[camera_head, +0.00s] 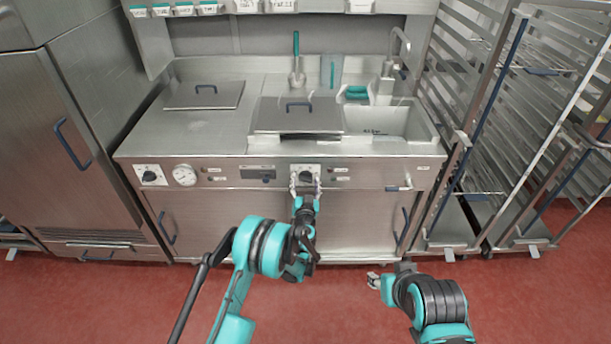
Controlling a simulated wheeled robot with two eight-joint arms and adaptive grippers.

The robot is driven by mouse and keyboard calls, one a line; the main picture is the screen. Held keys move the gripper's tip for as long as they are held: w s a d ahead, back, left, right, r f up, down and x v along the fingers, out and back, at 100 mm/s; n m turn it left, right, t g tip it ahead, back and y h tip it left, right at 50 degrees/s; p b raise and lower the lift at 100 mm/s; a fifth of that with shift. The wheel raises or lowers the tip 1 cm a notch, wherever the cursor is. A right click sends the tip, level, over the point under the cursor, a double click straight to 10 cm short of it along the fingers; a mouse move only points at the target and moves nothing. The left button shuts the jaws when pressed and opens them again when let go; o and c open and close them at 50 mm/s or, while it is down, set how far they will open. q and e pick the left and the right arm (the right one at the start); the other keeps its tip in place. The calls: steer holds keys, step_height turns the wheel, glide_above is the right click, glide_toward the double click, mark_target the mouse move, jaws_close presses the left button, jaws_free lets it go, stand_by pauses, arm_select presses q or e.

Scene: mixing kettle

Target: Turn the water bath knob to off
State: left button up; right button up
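A dark knob (306,176) sits on a white plate in the middle of the steel counter's front panel. My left gripper (305,184) is at this knob, with one finger on each side of it. The fingers look spread, and I cannot tell whether they touch the knob. A second dark knob (149,176) on a white plate is at the panel's left end, beside a round gauge (185,175). The labels are too small to read. My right gripper (372,281) is away from the panel, low over the red floor, and looks open and empty.
The counter carries a lid (205,95) at left, a second lid (298,116) in the middle and a sink (385,120) at right. A small display (258,172) is left of the middle knob. Steel racks (500,120) stand at right, a steel cabinet (60,140) at left.

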arm_select(q)
steer(key=s, duration=0.7)
stand_by(0.4)
steer(key=a+r+n+g+y, duration=0.2)
steer(key=a+r+y, duration=0.1)
steer(key=a+r, duration=0.6)
steer(key=s+a+r+n+g+y, duration=0.1)
steer(key=s+a+r+n+g, duration=0.15)
steer(key=s+a+r, duration=0.6)
steer(key=s+f+m+g+h, duration=0.1)
steer(key=s+g+h, duration=0.3)
steer(key=s, duration=2.7)
steer(key=shift+f+g, duration=0.35)
steer(key=shift+g, duration=0.9)
